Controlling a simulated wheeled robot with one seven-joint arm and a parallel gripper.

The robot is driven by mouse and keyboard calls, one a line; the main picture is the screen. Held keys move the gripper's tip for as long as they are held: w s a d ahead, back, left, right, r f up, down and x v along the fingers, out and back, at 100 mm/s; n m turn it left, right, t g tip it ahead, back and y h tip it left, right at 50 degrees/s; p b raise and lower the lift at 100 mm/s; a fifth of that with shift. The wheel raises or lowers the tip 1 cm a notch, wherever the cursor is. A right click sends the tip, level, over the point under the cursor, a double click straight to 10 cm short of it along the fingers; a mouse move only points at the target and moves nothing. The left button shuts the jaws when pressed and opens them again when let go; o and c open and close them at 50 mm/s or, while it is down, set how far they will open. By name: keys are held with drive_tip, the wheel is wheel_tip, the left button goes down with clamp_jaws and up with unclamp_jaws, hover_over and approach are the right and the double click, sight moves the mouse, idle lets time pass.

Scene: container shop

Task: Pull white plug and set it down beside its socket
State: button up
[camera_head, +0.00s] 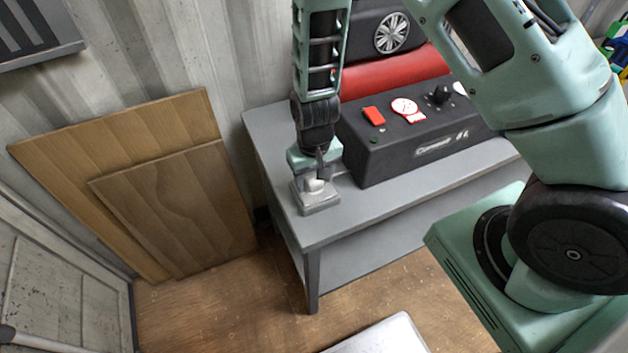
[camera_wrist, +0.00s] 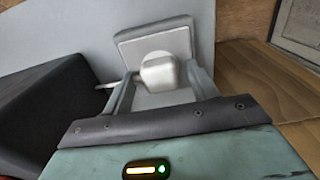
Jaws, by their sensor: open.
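The white plug (camera_head: 314,185) sits on the grey socket block (camera_head: 322,204) near the front left corner of the grey table. In the wrist view the plug (camera_wrist: 158,70) stands on the face of the socket (camera_wrist: 166,42), in line with the gap between my fingers. My gripper (camera_head: 315,176) points down over the socket, open, with its fingers on either side of the plug or just short of it. I cannot tell whether a finger touches the plug. A pale cord or stub (camera_wrist: 106,86) shows left of the plug.
A black control box (camera_head: 410,138) with a red switch and a knob stands right of the socket on the table (camera_head: 370,215). A red roll (camera_head: 395,72) lies behind it. Wooden boards (camera_head: 165,185) lean on the wall at left. Bare tabletop lies in front of the box.

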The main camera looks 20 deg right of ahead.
sight(314, 179)
idle(0.7)
clamp_jaws()
drive_tip(key=shift+r, duration=0.1)
drive_tip(key=shift+r, duration=0.1)
drive_tip(key=shift+r+p, duration=2.5)
drive_tip(key=shift+r, duration=0.35)
